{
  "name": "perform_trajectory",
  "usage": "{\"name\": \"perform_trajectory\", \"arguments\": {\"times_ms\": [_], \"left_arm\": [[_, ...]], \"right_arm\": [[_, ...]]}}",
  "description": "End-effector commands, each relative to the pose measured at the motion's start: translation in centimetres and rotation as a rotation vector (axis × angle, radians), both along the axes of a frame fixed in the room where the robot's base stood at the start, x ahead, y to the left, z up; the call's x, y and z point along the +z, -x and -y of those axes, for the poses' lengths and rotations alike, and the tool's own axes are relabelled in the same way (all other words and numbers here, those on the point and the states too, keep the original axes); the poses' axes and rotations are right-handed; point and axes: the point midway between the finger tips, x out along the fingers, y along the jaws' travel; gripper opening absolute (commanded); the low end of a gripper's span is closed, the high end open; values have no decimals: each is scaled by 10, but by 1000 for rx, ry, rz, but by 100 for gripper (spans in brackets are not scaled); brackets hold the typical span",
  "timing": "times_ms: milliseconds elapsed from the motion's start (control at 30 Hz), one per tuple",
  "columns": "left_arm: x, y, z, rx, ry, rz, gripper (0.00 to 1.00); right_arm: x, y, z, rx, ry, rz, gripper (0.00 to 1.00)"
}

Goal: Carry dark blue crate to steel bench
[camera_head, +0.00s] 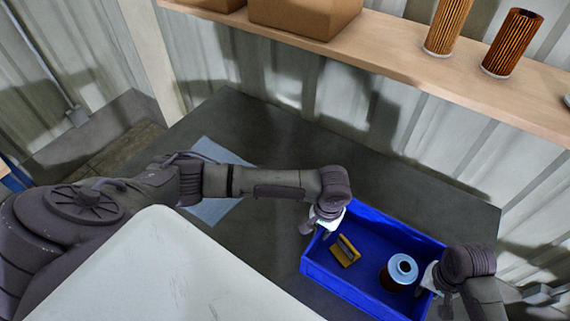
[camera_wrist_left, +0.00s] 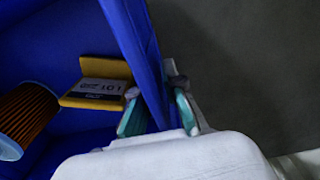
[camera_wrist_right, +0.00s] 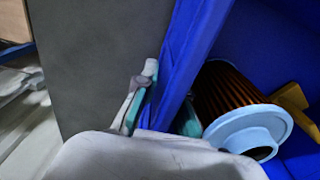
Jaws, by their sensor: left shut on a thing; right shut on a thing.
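The dark blue crate (camera_head: 345,288) is at the lower right of the head view, over or on a dark grey surface; I cannot tell whether it touches. My left gripper (camera_head: 325,222) is shut on its left wall, and that wall runs between the fingers in the left wrist view (camera_wrist_left: 158,108). My right gripper (camera_head: 436,284) is shut on the opposite wall, seen between the fingers in the right wrist view (camera_wrist_right: 165,110). Inside the crate are a filter cartridge (camera_head: 400,270) with a pale blue cap and a yellow labelled piece (camera_head: 345,251).
The dark grey bench top (camera_head: 300,140) has free room behind the crate. A light blue sheet (camera_head: 213,152) lies on it under my left arm. A wooden shelf (camera_head: 400,62) above holds cardboard boxes (camera_head: 305,14) and pleated cartridges (camera_head: 512,43). A corrugated wall stands behind.

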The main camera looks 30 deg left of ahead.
Motion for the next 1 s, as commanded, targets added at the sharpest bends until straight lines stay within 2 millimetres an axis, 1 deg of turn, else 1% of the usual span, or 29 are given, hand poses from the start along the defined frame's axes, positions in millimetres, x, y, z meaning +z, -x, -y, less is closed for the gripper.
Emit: {"name": "perform_trajectory", "arguments": {"times_ms": [33,67,100,200,467,567,667,1000], "left_arm": [[-7,0,0,0,0,1,0],[-4,0,0,0,0,1,12],[-3,0,0,0,0,0,19],[-3,0,0,0,0,0,34],[-3,0,0,0,0,0,34],[2,0,0,0,0,1,34],[14,-1,0,0,2,2,34],[84,-1,0,0,2,3,34]], "right_arm": [[-7,0,0,0,0,1,0],[-4,0,0,0,0,1,12],[-3,0,0,0,0,0,19],[-3,0,0,0,0,0,34],[-3,0,0,0,0,0,34],[-3,0,0,0,0,0,34],[-3,0,0,0,0,0,34],[-3,0,0,0,0,0,34]]}}
